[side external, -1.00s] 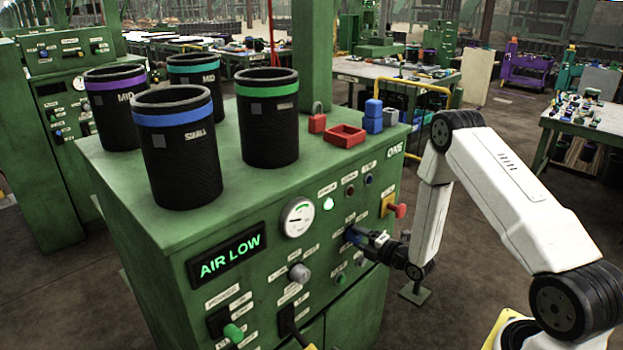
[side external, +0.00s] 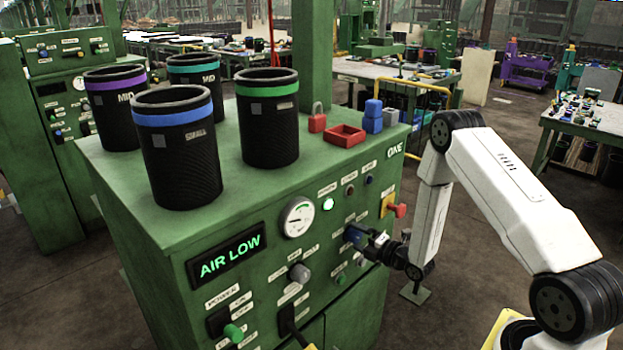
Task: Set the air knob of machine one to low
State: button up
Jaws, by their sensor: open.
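Machine one (side external: 130,235) is the green cabinet with "ONE" at its upper right front edge. Its display (side external: 227,251) reads "AIR LOW" in green letters. A blue knob (side external: 355,237) is on the right part of the front panel. My gripper (side external: 367,241) is at the panel by the blue knob, its jaws open; I cannot tell whether they touch the knob. A grey knob (side external: 299,272) sits lower left of it. The small labels are too blurred to read.
Several black sleeves with coloured bands, such as the blue-banded one (side external: 178,165), stand on the cabinet top. A red button (side external: 400,211) sticks out right of my gripper.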

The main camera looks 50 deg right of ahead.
jog(key=shift+s, duration=0.1)
jog(key=s, duration=0.7)
jog(key=shift+s+r, duration=0.3)
jog(key=shift+a, duration=0.1)
jog(key=a+r+m+g, duration=0.7)
jog(key=a+m+g, duration=0.2)
jog(key=m, duration=0.2)
jog(key=s+a+r+m+g, duration=0.4)
jog(key=s+a+m+g, duration=0.1)
jog(key=s+a+m, duration=0.2)
jog(key=shift+s+a+r+m, duration=0.15)
jog(key=shift+s+r+m, duration=0.25)
jog(key=shift+s, duration=0.75)
jog(key=shift+f, duration=0.15)
